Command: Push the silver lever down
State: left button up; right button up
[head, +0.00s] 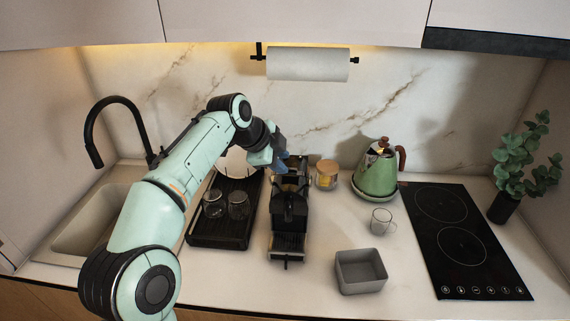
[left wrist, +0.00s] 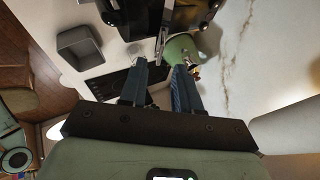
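The black coffee machine (head: 290,208) stands on the counter in the middle of the head view. In the left wrist view the machine (left wrist: 130,14) is at the top edge. A thin silver lever (left wrist: 163,32) sticks out from it towards my fingers. I cannot make out the lever in the head view. My left gripper (head: 283,160) is over the back of the machine. In the left wrist view the left gripper (left wrist: 160,68) has its two blue fingers apart, with nothing held between them. The lever's end appears near the gap, but I cannot tell whether they touch. My right gripper is not in view.
A black drying rack (head: 225,240) with glasses stands left of the machine. A lidded jar (head: 327,181), a green kettle (head: 377,172), a glass cup (head: 381,222) and a grey box (head: 361,288) are to the right. A paper towel roll (head: 308,64) hangs above.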

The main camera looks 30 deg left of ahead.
pick_arm(q)
jog(key=shift+x, duration=1.5)
jog(key=shift+c, duration=0.3)
grip_shut()
